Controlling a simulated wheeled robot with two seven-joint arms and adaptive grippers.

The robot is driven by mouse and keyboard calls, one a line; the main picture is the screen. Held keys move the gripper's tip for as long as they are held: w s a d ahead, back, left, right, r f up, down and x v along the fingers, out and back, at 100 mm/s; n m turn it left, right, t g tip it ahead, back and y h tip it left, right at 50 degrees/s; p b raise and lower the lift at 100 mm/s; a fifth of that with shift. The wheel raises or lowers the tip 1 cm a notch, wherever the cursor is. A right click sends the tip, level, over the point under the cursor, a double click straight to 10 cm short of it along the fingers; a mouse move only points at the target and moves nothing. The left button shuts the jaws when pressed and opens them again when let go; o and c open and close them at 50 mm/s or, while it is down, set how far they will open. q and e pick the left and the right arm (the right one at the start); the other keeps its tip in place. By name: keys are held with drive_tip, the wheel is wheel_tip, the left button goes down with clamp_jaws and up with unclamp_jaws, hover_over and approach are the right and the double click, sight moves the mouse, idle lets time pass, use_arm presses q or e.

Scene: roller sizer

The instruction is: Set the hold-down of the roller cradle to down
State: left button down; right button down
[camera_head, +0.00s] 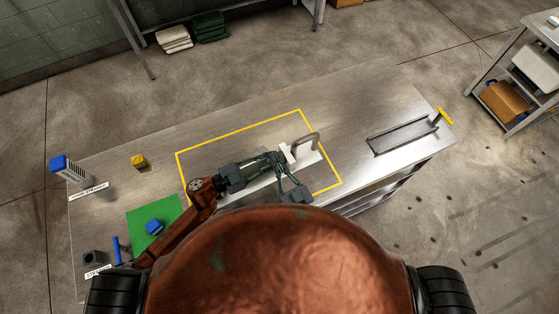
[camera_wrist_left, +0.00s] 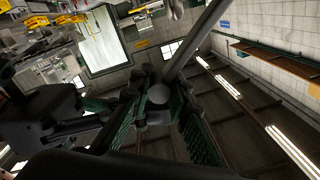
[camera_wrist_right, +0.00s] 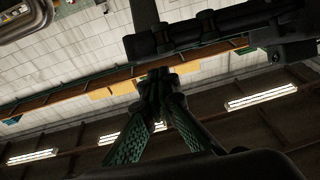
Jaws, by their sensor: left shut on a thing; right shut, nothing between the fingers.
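The roller cradle (camera_head: 309,158) is a pale base inside the yellow outline on the steel bench, partly hidden by my left arm. A bent grey bar (camera_head: 305,138), which looks like its hold-down, stands up from a white block at its right part. My left gripper (camera_head: 283,165) is at the cradle, left of that bar. In the left wrist view its fingers (camera_wrist_left: 158,105) are shut around the rounded end of a grey bar (camera_wrist_left: 197,40); I cannot tell how far down the hold-down is. My right gripper (camera_wrist_right: 156,78) is shut and empty in the right wrist view.
A green mat (camera_head: 150,212) with a blue block (camera_head: 154,227) lies at the left. A yellow block (camera_head: 139,161) and a blue-topped item (camera_head: 62,165) stand behind it. A metal tray (camera_head: 402,136) with a yellow handle lies at the right; bench surface around it is clear.

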drive_tip(key=shift+s+f, duration=0.1)
drive_tip(key=shift+f, duration=0.55)
use_arm(q)
drive_tip(key=shift+r, duration=0.1)
use_arm(e)
drive_tip(key=shift+s+d+f, duration=0.15)
drive_tip(key=shift+s+f, duration=0.05)
drive_tip(key=shift+f, duration=0.35)
drive_tip(key=shift+s+d+f, duration=0.15)
drive_tip(key=shift+s+f, duration=0.05)
drive_tip(key=shift+f, duration=0.35)
use_arm(q)
drive_tip(key=c, duration=1.8)
unclamp_jaws()
drive_tip(key=shift+w, duration=0.1)
use_arm(e)
drive_tip(key=shift+w+a, duration=0.1)
use_arm(q)
drive_tip(key=shift+d+r, duration=0.1)
drive_tip(key=shift+s, duration=0.2)
